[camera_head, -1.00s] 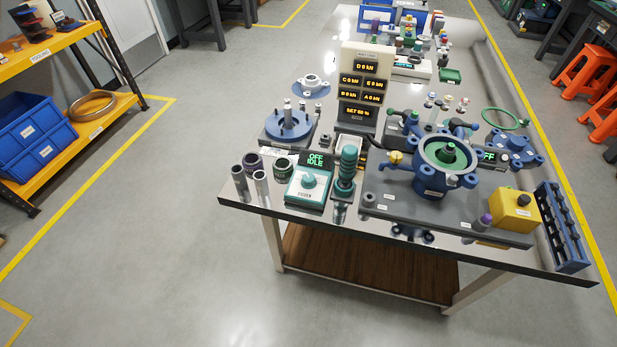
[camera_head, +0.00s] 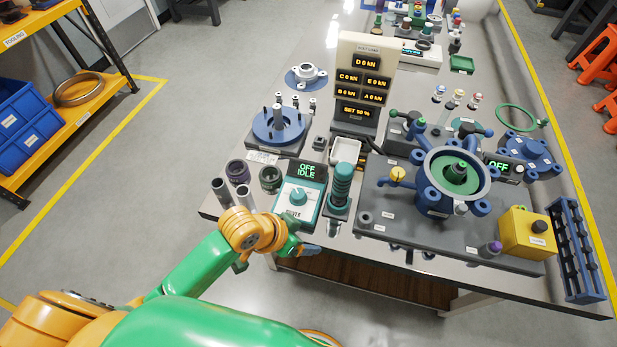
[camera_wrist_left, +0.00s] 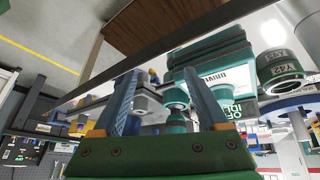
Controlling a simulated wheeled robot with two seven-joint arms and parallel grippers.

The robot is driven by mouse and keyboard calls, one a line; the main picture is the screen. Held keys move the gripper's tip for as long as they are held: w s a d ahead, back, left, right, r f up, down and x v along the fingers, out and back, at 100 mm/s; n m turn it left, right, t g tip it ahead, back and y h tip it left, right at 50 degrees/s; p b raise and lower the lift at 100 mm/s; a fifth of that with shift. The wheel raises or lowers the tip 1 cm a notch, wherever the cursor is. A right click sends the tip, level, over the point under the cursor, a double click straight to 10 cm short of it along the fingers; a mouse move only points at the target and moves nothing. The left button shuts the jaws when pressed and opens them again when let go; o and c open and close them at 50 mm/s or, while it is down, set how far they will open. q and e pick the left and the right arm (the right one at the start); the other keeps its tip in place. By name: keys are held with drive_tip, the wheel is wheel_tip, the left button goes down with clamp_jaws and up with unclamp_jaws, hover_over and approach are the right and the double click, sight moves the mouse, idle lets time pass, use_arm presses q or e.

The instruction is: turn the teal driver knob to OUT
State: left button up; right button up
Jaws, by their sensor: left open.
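The teal driver knob (camera_head: 298,196) sits on the front face of the driver box (camera_head: 292,217), below a green display (camera_head: 307,170) reading OFF and IDLE. My left gripper (camera_head: 312,249) is at the table's front edge, just below the box and apart from the knob. In the left wrist view its two blue fingers (camera_wrist_left: 166,105) are spread with nothing held between them. The teal box (camera_wrist_left: 215,62) shows upside down beyond the right finger, with the knob (camera_wrist_left: 222,97) partly hidden behind that finger. My right gripper is not in view.
A teal-handled tool (camera_head: 341,184) stands close right of the box. Dark cups (camera_head: 270,178) and grey tubes (camera_head: 222,190) stand to its left. A grey fixture plate (camera_head: 375,212) with a blue clamp ring fills the right. The floor in front is clear.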

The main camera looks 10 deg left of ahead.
sight(298, 193)
use_arm(q)
drive_tip(key=w+r+m, duration=0.1)
drive_tip(key=w, duration=0.1)
drive_tip(key=w+r+m, duration=0.1)
drive_tip(key=w+r, duration=0.1)
drive_tip(key=shift+a+g, duration=0.1)
drive_tip(key=shift+g, duration=0.3)
drive_tip(key=shift+g+y, duration=0.3)
drive_tip(key=w+a+r, duration=0.1)
drive_tip(key=a, duration=0.1)
drive_tip(key=w+a+r, duration=0.1)
drive_tip(key=w+a, duration=0.1)
drive_tip(key=w+a+r, duration=0.1)
drive_tip(key=w+a, duration=0.1)
drive_tip(key=shift+w+r, duration=0.1)
drive_tip(key=shift+r, duration=0.3)
drive_tip(key=x, duration=0.6)
drive_tip(key=shift+d+f, duration=0.1)
drive_tip(key=shift+f, duration=0.15)
drive_tip(key=shift+r, duration=0.1)
clamp_jaws()
